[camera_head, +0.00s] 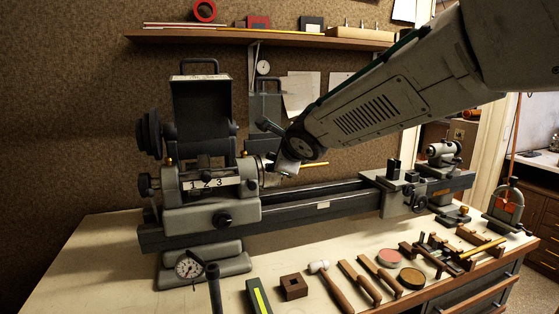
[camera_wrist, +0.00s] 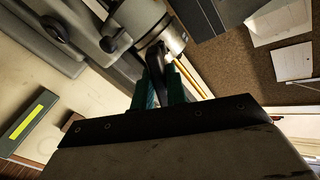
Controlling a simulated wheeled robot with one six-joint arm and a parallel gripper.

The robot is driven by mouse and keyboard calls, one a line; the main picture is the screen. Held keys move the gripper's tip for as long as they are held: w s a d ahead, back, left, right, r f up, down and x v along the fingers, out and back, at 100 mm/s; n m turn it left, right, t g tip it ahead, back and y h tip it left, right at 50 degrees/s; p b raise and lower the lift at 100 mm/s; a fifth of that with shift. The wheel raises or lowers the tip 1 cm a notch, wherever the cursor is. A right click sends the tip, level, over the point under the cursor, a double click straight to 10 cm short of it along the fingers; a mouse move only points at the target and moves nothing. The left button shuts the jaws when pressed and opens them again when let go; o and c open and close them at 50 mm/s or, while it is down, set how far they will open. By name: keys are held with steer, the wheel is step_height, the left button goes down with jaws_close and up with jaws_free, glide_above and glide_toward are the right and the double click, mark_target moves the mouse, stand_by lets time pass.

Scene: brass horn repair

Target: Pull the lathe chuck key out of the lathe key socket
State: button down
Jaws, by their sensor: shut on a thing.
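The lathe (camera_head: 230,212) stands along the back of the bench, with its headstock at the left. Its bright metal chuck (camera_wrist: 172,40) is just beyond my fingertips in the wrist view. My gripper (camera_wrist: 162,84) has its two green fingers shut on a dark piece, the chuck key (camera_wrist: 155,60), which reaches up to the chuck. Whether its tip is still inside the socket cannot be told, since the socket is hidden. In the head view my gripper (camera_head: 287,166) is beside the chuck, and my arm's end hides the key.
A wall shelf (camera_head: 260,37) is above. The left bench top is clear.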

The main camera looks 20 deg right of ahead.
steer(key=shift+v, duration=1.6)
steer(key=s+r, duration=0.5)
